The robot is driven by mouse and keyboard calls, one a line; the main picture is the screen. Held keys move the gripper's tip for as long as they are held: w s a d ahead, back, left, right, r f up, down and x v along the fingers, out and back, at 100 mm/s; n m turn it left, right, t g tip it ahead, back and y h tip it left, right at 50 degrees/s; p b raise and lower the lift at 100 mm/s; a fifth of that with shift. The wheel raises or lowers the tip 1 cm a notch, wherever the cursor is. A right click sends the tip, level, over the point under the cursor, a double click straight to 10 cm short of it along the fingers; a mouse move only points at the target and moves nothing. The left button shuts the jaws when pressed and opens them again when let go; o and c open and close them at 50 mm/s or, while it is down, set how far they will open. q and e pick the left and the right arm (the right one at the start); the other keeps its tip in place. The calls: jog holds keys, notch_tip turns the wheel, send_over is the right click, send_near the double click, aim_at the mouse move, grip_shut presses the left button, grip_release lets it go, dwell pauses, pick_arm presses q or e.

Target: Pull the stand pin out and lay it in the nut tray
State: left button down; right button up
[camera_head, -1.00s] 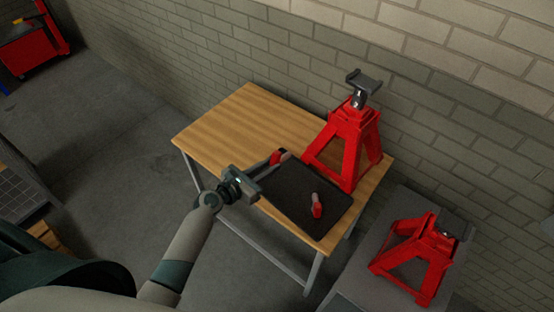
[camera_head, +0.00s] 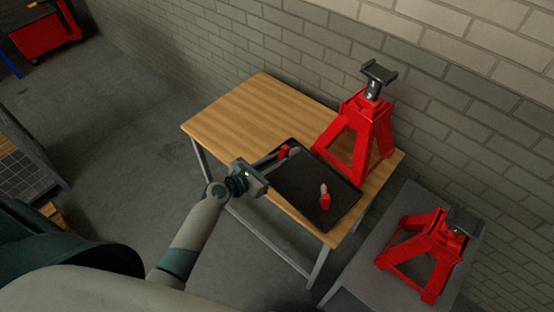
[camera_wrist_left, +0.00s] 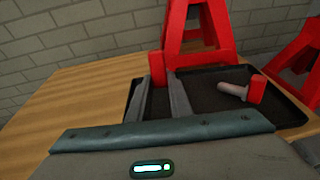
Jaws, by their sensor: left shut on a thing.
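My left gripper (camera_head: 277,158) reaches in over the left end of the dark nut tray (camera_head: 340,210). It is shut on a red-handled pin (camera_head: 284,153), and a pale end shows beside the red. In the left wrist view, the red of this pin (camera_wrist_left: 158,68) shows between the fingertips (camera_wrist_left: 159,88); its shaft is mostly hidden. A second red-ended pin (camera_head: 325,200) with a pale shaft lies in the tray; it also shows in the left wrist view (camera_wrist_left: 240,92). I cannot tell whether the held pin touches the tray.
A red jack stand (camera_head: 362,135) stands on the wooden table (camera_head: 250,105) behind the tray. Another red stand (camera_head: 425,250) is on a grey surface (camera_head: 375,270) at the lower right. The table's left part is clear. A brick wall is behind.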

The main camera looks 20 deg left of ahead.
pick_arm(q)
jog(key=shift+f+b, duration=1.85)
jog(key=shift+f, duration=0.85)
jog(key=c, duration=1.5)
grip_release()
jog(key=shift+c, duration=0.2)
jog(key=shift+f, duration=0.1)
jog(key=shift+s, duration=0.1)
